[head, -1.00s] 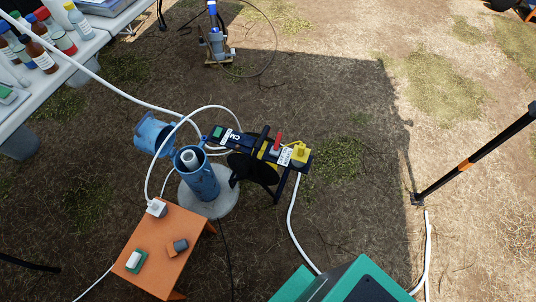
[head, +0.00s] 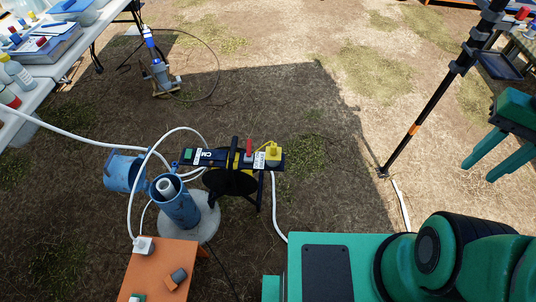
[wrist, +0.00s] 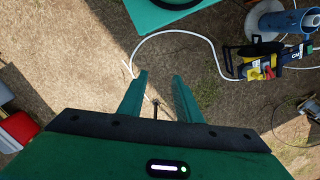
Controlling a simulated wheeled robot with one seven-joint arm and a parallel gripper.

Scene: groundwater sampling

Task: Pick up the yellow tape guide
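The yellow tape guide (head: 272,152) sits at the right end of the dark bar on the water-level tape reel (head: 231,175). A red handle stands just left of it. In the wrist view the yellow guide (wrist: 255,73) shows small, at the upper right. My gripper (head: 478,172) hangs at the right of the head view, well apart from the reel. In the wrist view my gripper's (wrist: 159,78) two green fingers stand apart with nothing between them. The bare ground and a thin pole show beyond them.
A blue well pipe (head: 176,207) with an open blue cap (head: 125,172) stands left of the reel. An orange table (head: 160,268) is in front. A black pole (head: 425,110) stands between my gripper and the reel. A white hose loops around the well.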

